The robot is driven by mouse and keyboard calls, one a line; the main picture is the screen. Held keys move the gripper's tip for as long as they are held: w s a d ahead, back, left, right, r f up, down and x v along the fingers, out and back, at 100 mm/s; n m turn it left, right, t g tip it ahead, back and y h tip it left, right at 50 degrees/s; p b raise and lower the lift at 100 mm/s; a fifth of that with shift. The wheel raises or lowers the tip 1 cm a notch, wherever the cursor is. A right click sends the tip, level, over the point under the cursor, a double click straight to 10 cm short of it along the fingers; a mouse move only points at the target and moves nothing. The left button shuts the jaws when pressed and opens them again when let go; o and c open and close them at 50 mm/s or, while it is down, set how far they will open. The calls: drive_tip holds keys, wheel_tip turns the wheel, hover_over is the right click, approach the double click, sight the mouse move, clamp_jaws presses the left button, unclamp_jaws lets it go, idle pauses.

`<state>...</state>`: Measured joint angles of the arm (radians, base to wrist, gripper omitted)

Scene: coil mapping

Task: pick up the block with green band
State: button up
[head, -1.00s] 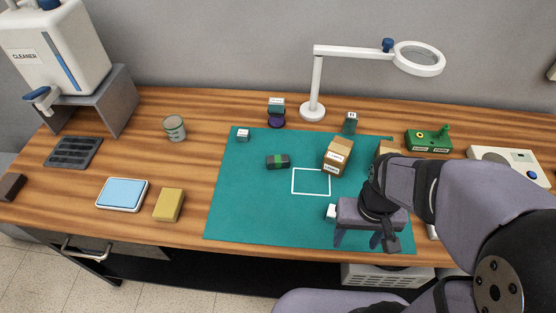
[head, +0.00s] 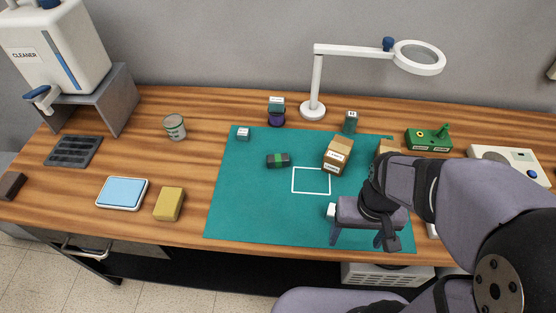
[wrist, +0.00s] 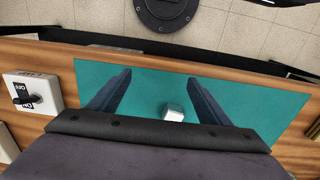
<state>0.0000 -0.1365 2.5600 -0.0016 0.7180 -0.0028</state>
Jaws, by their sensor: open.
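The block with the green band (head: 278,160) is a dark block lying on the teal mat (head: 240,205), left of and above the white square outline. My gripper (head: 361,238) is over the right front part of the mat, right of and nearer than the block. Its fingers are apart with nothing held between them. In the wrist view the open fingers (wrist: 160,92) reach over the mat, and a small white cube (wrist: 173,113) shows between them, below. The banded block is not in the wrist view.
A cardboard box (head: 337,156) stands right of the banded block. A small white-topped block (head: 243,134) is at the mat's back left. A magnifier lamp (head: 312,108) stands behind. A yellow sponge-like block (head: 169,204) and a blue-topped scale (head: 122,194) lie left of the mat.

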sight(278, 161)
wheel_tip(278, 161, up, 5)
drive_tip(key=w+a+f+n+t+y+b, duration=0.1)
drive_tip(key=w+a+t+b, duration=0.1)
drive_tip(key=w+a, duration=0.1)
drive_tip(key=w+a+f+t+y+b, duration=0.1)
drive_tip(key=w+a+b, duration=0.1)
drive_tip(key=w+a, duration=0.2)
drive_tip(key=w+a+f+n+t+y+b, duration=0.1)
drive_tip(key=w+a+t+b, duration=0.1)
drive_tip(key=w+a, duration=0.2)
drive_tip(key=shift+w+a+n+t, duration=0.2)
drive_tip(key=shift+a+n+t, duration=0.1)
drive_tip(key=shift+a, duration=0.5)
drive_tip(key=w+a+r+t+b, duration=0.3)
drive_tip(key=w+a+t+b, duration=0.3)
drive_tip(key=w+t+b, duration=0.2)
wheel_tip(278, 161, down, 7)
drive_tip(key=shift+a+r, duration=0.1)
drive_tip(key=shift+r, duration=0.1)
drive_tip(key=shift+p, duration=0.3)
drive_tip(key=shift+w+r+p, duration=0.1)
drive_tip(key=shift+p, duration=0.3)
